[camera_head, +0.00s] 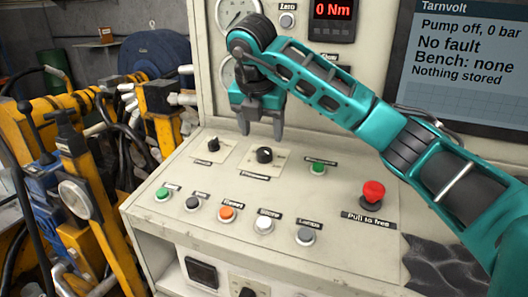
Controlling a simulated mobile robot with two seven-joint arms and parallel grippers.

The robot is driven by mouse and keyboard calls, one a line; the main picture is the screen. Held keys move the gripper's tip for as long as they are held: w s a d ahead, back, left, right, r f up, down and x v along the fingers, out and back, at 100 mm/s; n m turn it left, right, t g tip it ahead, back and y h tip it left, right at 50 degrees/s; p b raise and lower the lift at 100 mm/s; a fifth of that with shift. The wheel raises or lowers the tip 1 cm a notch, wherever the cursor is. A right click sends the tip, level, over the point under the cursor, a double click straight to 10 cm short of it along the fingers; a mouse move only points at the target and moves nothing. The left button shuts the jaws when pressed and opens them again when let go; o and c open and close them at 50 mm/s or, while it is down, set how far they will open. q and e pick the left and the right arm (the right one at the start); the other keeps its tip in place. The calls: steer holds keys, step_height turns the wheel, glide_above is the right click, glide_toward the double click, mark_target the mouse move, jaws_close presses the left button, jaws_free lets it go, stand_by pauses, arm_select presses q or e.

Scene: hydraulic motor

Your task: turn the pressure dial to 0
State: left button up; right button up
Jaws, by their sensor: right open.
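Two black knobs sit on pale plates on the sloping top of the console. The larger one, which I take to be the pressure dial (264,155), has a small dark label below it that is hard to read. Its pointer setting is too small to tell. The smaller knob (213,144) is to its left. My right gripper (261,133) points down above and behind the larger knob in the picture, with its two fingers apart and nothing between them. I cannot tell how high it hangs over the panel. My left gripper is not in view.
Green, dark, orange and white buttons line the console front, with a green button (318,169) and red emergency knob (373,194) to the right. The screen (460,60) reads "Pump off, 0 bar". A round gauge (238,12) is partly hidden by my arm. Yellow machinery (100,200) stands left.

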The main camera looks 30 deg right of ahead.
mark_target(265, 151)
steer(key=x, duration=0.6)
steer(key=shift+w+d+f, duration=0.15)
steer(key=shift+f, duration=0.2)
steer(key=c, duration=1)
